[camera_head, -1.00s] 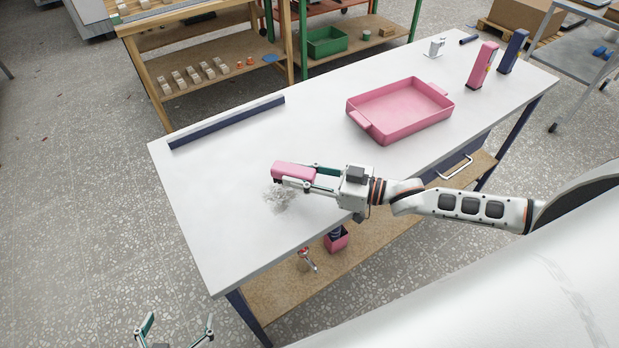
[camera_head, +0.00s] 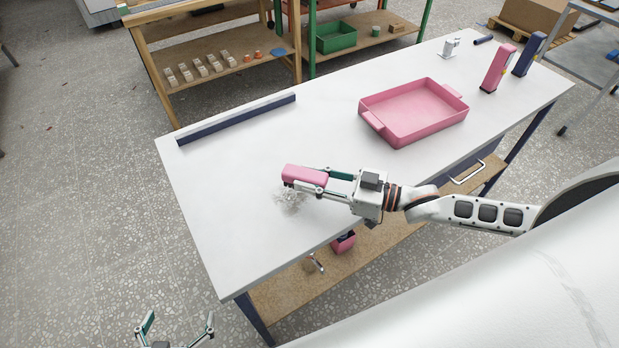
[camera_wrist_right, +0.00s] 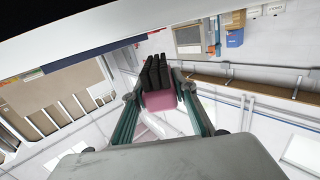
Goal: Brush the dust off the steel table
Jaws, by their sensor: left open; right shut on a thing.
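The steel table (camera_head: 225,215) has a pale, flat top. A small patch of grey dust (camera_head: 290,198) lies on it near the front edge, left of the middle. My right gripper (camera_head: 308,180) is shut on a pink brush (camera_head: 303,174) just above and behind the dust, partly covering it in the head view. In the right wrist view the brush's pink body (camera_wrist_right: 160,101) sits between the fingers, with dark bristles (camera_wrist_right: 156,73). I cannot tell whether the bristles touch the dust. My left gripper (camera_head: 179,325) is open and empty, left of the table at the bottom edge of the view.
A pink tray (camera_head: 448,127) with handles stands right of the brush. A dark bar (camera_head: 237,119) lies along the back edge. Pink (camera_head: 497,68) and dark blue (camera_head: 528,54) upright items and a white holder (camera_head: 450,47) stand at the far right. The left of the tabletop is clear.

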